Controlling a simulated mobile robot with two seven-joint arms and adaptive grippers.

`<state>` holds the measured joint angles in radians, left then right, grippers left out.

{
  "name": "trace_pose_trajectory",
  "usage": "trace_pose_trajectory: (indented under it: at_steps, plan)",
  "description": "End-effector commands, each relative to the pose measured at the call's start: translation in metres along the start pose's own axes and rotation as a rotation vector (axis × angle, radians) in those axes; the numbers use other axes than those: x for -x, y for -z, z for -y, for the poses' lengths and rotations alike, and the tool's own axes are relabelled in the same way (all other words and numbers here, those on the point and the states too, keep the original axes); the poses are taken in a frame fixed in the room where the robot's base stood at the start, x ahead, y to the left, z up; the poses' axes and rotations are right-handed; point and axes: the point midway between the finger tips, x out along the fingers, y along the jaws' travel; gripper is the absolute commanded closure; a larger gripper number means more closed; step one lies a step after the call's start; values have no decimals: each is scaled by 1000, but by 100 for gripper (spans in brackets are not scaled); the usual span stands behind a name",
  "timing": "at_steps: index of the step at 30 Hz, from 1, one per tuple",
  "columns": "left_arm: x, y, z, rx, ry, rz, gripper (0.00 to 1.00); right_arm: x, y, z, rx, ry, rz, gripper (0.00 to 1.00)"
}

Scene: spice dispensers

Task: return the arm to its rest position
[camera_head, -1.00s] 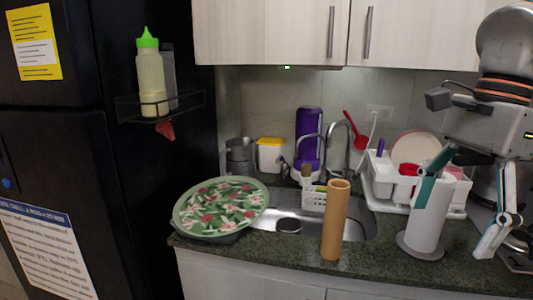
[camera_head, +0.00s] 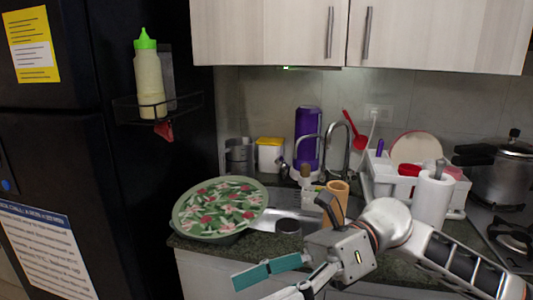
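My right arm comes in from the right across the lower front of the head view. Its gripper (camera_head: 252,288) points to the lower left, in front of the counter edge. Its two teal-and-white fingers are apart, with nothing visible between them; the lower finger is partly cut off by the bottom of the picture. The gripper body covers the lower part of the upright tan cylinder (camera_head: 338,189); I cannot tell whether they touch. My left arm and gripper are not in view.
A floral tray (camera_head: 220,207) lies on the counter at left. A paper towel roll (camera_head: 433,200), dish rack (camera_head: 384,183) and pressure cooker (camera_head: 503,172) stand at right. A black fridge (camera_head: 60,130) bounds the left side. A squeeze bottle (camera_head: 149,80) sits on its shelf.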

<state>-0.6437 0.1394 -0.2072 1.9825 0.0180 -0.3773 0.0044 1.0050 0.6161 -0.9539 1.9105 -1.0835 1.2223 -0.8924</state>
Motion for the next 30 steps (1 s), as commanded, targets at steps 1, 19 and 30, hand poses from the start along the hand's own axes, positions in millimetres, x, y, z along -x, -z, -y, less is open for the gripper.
trace_pose_trajectory:
  at_steps: [1,19,30]
  plan:
    - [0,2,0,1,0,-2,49,-6,-5,2,-62,-25,95,23]
    - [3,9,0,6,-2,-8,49,79,26,126,-987,-131,1221,23]
    - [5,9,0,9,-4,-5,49,143,248,191,-1653,-84,1891,23]
